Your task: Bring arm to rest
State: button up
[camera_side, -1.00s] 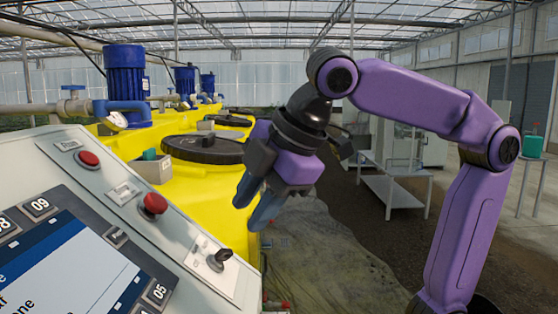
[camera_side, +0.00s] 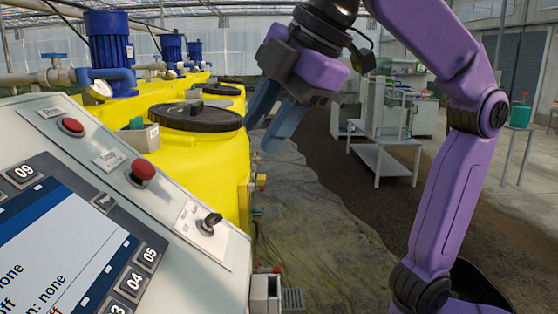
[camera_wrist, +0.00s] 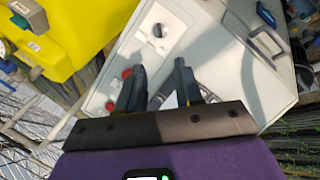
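My gripper (camera_side: 261,138), with two blue-grey fingers, is in the upper middle of the side view, above and to the right of the control panel (camera_side: 165,215). Its fingers point down and slightly left. They are apart, with nothing between them. In the wrist view the gripper (camera_wrist: 160,65) also shows a gap between its fingers, with the panel face beyond them. The panel's key switch (camera_side: 208,222) is clear of the fingers; it also shows in the wrist view (camera_wrist: 158,30). My purple arm rises from the lower right and bends over at the top.
Two red buttons (camera_side: 142,172) (camera_side: 71,127) and a screen (camera_side: 50,240) are on the panel. Yellow tanks (camera_side: 215,165) with black lids and blue motors (camera_side: 108,38) stand behind it. A metal table (camera_side: 385,160) stands behind my arm. The ground between panel and arm looks open.

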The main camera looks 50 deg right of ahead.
jog(key=shift+f, duration=0.1)
jog(key=s+d+f+m+g, duration=0.1)
jog(key=s+d+f, duration=0.3)
jog(key=f, duration=0.6)
jog(key=s+d+f+m+g+h, duration=0.1)
jog(key=s+d+f, duration=0.4)
jog(key=f, duration=0.6)
jog(key=s+d+f+m+g, duration=0.2)
jog(key=d+f, duration=0.5)
jog(key=f, duration=0.4)
jog(key=s+g, duration=0.1)
jog(key=s, duration=0.1)
jog(key=shift+s+d+f+m+g, duration=0.2)
jog(key=shift+s+m+g, duration=0.1)
jog(key=shift+g, duration=0.1)
